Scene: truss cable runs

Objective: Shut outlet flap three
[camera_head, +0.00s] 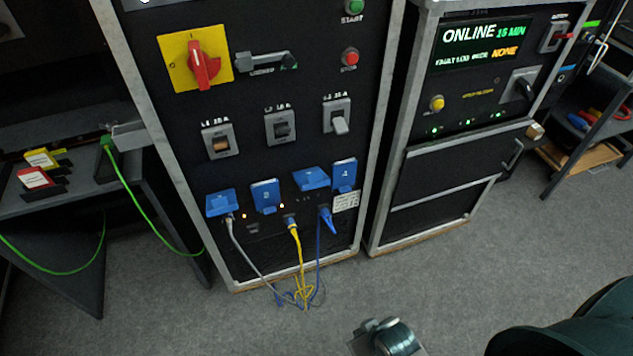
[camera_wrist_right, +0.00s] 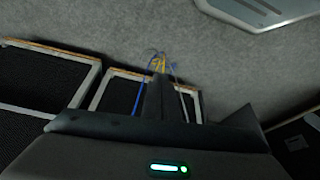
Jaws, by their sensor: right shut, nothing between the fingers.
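A row of blue outlet flaps runs along the low part of the middle cabinet in the head view. Outlet flap three (camera_head: 311,178), third from the left, appears tilted out from the panel. Flap one (camera_head: 221,202) looks tilted out too, while flap two (camera_head: 266,196) and flap four (camera_head: 344,174) look flatter against the panel. My right gripper (camera_head: 376,325) is low in front of the cabinet, well short of the flaps. In the right wrist view its fingers (camera_wrist_right: 158,92) are shut and empty. The flaps cannot be made out there. My left gripper is out of view.
Grey, yellow (camera_head: 295,240) and blue (camera_head: 327,222) cables hang below the flaps to the floor. Breakers and a red rotary switch (camera_head: 205,66) sit above. Another cabinet with a lit display (camera_head: 485,42) stands right. A green cable (camera_head: 140,205) hangs left. Floor in front is mostly clear.

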